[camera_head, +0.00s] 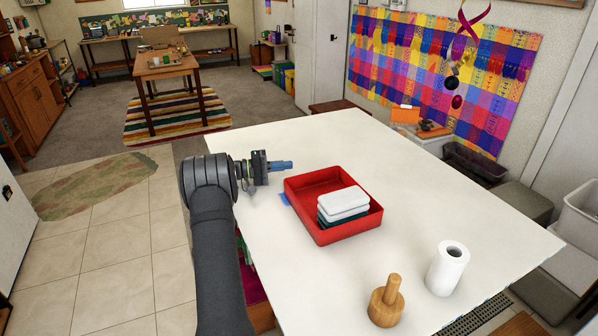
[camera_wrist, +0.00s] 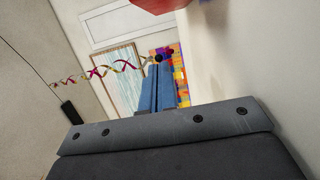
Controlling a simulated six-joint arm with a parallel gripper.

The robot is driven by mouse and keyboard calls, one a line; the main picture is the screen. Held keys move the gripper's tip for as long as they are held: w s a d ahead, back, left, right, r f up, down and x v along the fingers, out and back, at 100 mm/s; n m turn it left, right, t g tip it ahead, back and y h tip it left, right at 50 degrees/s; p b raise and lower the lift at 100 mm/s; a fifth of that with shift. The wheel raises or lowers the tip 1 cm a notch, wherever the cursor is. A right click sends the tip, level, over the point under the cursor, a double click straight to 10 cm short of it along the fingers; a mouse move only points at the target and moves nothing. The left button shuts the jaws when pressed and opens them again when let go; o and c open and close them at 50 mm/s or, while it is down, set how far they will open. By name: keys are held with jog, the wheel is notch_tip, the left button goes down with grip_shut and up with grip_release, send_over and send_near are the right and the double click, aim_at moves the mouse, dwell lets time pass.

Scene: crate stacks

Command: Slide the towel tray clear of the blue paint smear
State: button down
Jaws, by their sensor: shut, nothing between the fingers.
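The red towel tray (camera_head: 333,237) sits on the white table and holds a stack of folded towels (camera_head: 343,204), white above dark green. A small patch of blue paint smear (camera_head: 284,199) shows at the tray's left edge; the tray may hide more of it. My gripper (camera_head: 288,165) has blue fingers and is beside the tray's far left corner, apart from it, pointing right. In the wrist view my blue fingers (camera_wrist: 158,82) lie together with nothing between them. A red part of the tray (camera_wrist: 156,4) shows at the top edge there.
A wooden peg on a round base (camera_head: 386,304) and a white paper roll (camera_head: 447,268) stand near the table's front right. The white table (camera_head: 420,185) is clear behind and to the right of the tray. Grey bins (camera_head: 520,200) stand beyond its right edge.

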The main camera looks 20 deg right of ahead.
aim_at(303, 196)
jog(key=x, duration=0.4)
jog(key=shift+s+a, duration=0.15)
jog(key=shift+s, duration=0.4)
jog(key=shift+s+a, duration=0.15)
jog(key=shift+s, duration=1.25)
jog(key=s, duration=1)
jog(key=shift+s, duration=0.3)
jog(key=shift+w, duration=0.55)
jog(key=w, duration=0.1)
jog(key=w+a, duration=0.1)
jog(key=w, duration=0.1)
jog(key=shift+w+a, duration=0.2)
jog(key=shift+w, duration=0.1)
jog(key=v, duration=1.8)
jog(key=shift+s+a, duration=0.1)
jog(key=shift+a, duration=0.15)
